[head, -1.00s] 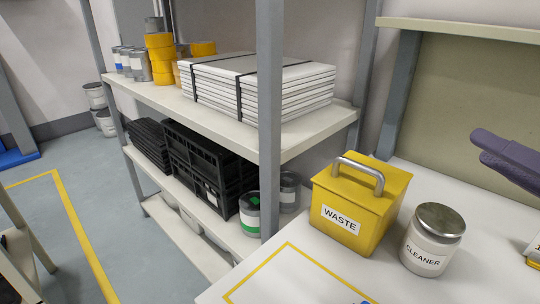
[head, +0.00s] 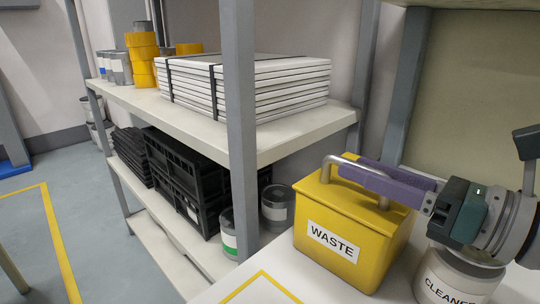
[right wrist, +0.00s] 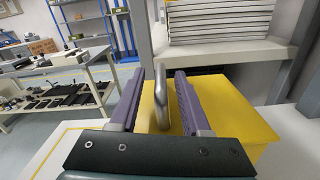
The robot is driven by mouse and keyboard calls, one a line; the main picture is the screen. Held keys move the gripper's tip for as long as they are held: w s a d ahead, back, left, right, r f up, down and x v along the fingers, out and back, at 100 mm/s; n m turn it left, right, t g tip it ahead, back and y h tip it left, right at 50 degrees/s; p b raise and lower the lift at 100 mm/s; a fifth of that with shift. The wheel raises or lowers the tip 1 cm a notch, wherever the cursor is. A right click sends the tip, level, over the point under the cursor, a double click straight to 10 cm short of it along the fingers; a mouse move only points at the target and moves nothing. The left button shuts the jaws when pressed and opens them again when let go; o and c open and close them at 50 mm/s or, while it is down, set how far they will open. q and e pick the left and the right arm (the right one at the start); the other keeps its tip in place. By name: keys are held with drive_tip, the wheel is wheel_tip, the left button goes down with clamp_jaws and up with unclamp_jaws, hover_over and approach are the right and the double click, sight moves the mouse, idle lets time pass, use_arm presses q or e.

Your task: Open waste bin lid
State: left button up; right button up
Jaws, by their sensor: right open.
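The yellow waste bin (head: 346,239), labelled WASTE, stands on the white table with its lid closed. Its grey metal arched handle (head: 327,172) rises from the top of the lid. My right gripper (head: 350,170) reaches in from the right, with its purple fingers at the handle. In the right wrist view the fingers (right wrist: 158,95) are apart, with the handle (right wrist: 162,100) between them and a gap on each side. The yellow lid (right wrist: 215,98) lies beneath them. My left gripper is not in view.
A cleaner can (head: 452,280) stands on the table right of the bin, below my right gripper. A shelf post (head: 238,130) and a shelf with stacked white panels (head: 250,88) stand to the left. A yellow outline (head: 262,288) marks the table in front.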

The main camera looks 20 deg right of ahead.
drive_tip(key=shift+w+a, duration=0.2)
drive_tip(key=shift+w, duration=0.4)
clamp_jaws()
idle(1.1)
